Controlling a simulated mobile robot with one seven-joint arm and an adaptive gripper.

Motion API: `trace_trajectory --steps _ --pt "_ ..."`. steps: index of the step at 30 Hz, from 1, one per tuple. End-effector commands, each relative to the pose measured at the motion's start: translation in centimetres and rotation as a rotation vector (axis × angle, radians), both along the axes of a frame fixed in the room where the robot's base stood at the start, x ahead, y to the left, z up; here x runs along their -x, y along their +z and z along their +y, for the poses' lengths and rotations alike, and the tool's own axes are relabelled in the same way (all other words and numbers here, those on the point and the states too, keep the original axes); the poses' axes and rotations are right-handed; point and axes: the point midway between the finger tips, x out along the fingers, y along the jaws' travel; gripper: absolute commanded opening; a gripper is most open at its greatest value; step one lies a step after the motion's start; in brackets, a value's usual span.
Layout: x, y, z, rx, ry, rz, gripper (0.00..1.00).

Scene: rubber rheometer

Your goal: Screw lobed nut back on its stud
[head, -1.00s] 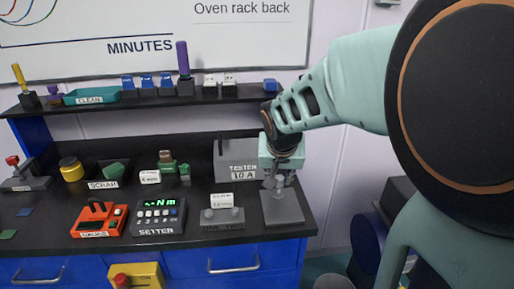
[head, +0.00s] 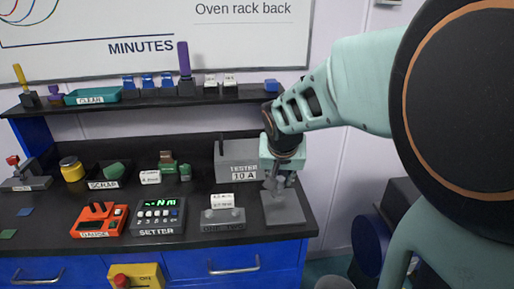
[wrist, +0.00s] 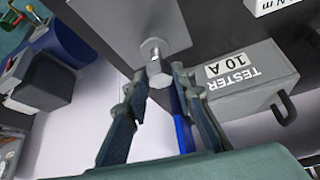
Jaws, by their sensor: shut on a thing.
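My gripper (head: 277,184) points down over the grey block (head: 286,212) at the right end of the bench. In the wrist view its fingertips (wrist: 160,76) are shut on a small light-grey piece, which I take to be the lobed nut (wrist: 158,76). A round pale disc with a short stud (wrist: 152,48) shows just beyond the nut, over the grey plate. The nut is in line with the stud, but I cannot tell whether its thread is engaged. In the head view the fingers mostly hide the nut and stud.
The grey TESTER box (head: 237,163) stands close behind and left of my gripper. A grey block with a white label (head: 222,218) and the SETTER (head: 158,216) lie further left. The shelf (head: 215,97) runs behind. The bench's right edge is close.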

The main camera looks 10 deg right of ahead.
Motion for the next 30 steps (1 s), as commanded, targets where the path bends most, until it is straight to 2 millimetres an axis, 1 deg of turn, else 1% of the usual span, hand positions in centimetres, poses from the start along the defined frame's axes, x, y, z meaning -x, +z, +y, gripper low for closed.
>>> trace_trajectory --steps 3,22,23,28,30 --pt "0.0 -0.6 0.0 0.000 0.000 0.000 0.03" --pt "0.0 -2.4 0.0 0.000 0.000 0.000 0.03" --pt "0.0 -2.4 0.0 0.000 0.000 0.000 0.24" --pt "0.0 -2.3 0.0 0.000 0.000 0.000 0.43" --pt "0.0 -2.3 0.0 0.000 0.000 0.000 0.44"
